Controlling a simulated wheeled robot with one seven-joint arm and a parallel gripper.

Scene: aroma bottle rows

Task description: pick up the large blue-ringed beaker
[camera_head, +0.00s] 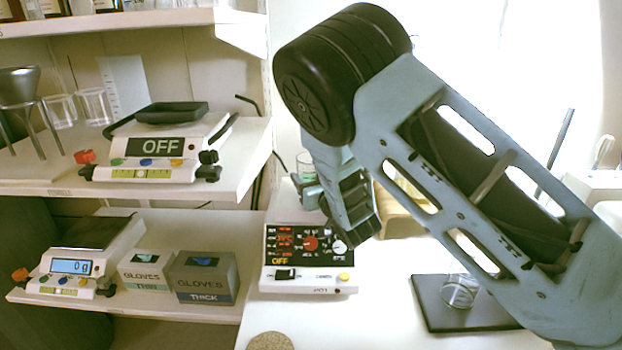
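A clear glass vessel (305,163) with a greenish-blue tint shows behind the control box, just left of my wrist. Its lower part is hidden, and I cannot tell whether it is the large blue-ringed beaker. My gripper (308,192) is at the vessel's lower edge, largely hidden by my own wrist. I cannot see its fingertips clearly, nor whether it touches or holds the vessel. Another clear glass beaker (460,291) stands on a black mat (440,318) at the right, partly behind my forearm; no blue ring is clear on it.
A control box (308,272) reading OFF stands below my wrist. On the left shelves are an OFF balance (150,165), a lit scale (72,266), two glove boxes (203,279), clear beakers (95,106) and a funnel stand (20,87). The white counter (380,310) is bare between box and mat.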

